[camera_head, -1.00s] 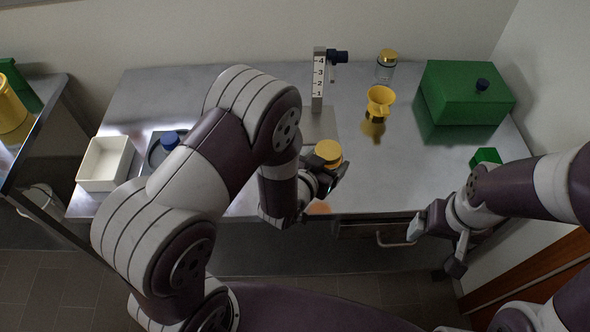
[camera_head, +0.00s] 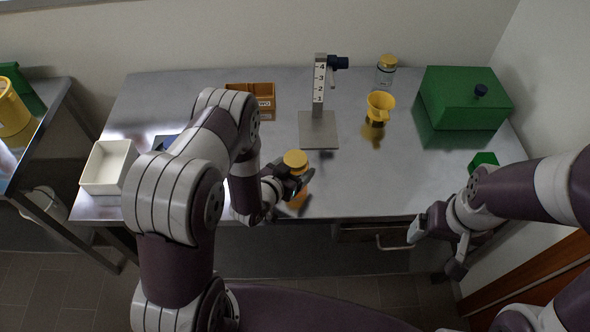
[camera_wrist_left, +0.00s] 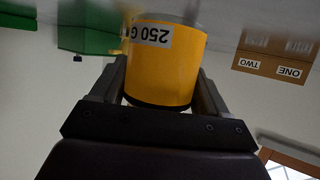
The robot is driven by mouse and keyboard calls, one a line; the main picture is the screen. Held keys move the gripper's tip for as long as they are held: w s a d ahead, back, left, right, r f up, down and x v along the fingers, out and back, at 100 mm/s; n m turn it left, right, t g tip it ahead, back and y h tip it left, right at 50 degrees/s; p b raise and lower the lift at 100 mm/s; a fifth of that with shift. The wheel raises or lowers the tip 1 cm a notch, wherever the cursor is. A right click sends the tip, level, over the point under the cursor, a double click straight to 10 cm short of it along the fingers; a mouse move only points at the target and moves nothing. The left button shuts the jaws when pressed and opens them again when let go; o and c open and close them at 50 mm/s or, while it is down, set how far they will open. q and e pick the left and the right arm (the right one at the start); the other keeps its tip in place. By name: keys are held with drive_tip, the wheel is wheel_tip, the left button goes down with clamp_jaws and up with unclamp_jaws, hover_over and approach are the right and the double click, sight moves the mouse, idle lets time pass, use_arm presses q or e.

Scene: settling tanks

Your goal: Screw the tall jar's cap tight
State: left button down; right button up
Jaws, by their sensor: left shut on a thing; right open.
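A clear jar (camera_head: 386,76) with a yellow cap (camera_head: 388,61) stands upright at the back of the steel table in the head view. Its cap sits on top; I cannot tell how tight it is. My left gripper (camera_head: 293,181) is shut on a yellow cylinder (camera_head: 295,159) over the table's front part. In the left wrist view the yellow cylinder (camera_wrist_left: 170,65) has an upside-down 250 G label and lies between the fingers, hiding what is behind it. My right gripper (camera_head: 436,250) is open and empty, in front of the table's front edge at the right.
A stand with a numbered post (camera_head: 319,85), a yellow cup-like vessel (camera_head: 380,103) and a green box (camera_head: 463,97) stand towards the back. A brown box (camera_head: 262,95) sits back left, a white tray (camera_head: 107,168) at left. A small green block (camera_head: 484,160) lies right.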

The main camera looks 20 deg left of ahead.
use_arm(q)
drive_tip(key=shift+w+f, duration=0.1)
drive_tip(key=shift+f, duration=0.6)
drive_tip(key=shift+f, duration=0.2)
unclamp_jaws()
drive_tip(key=shift+r, duration=0.25)
drive_tip(key=b+v, duration=0.1)
drive_tip(key=v, duration=1.1)
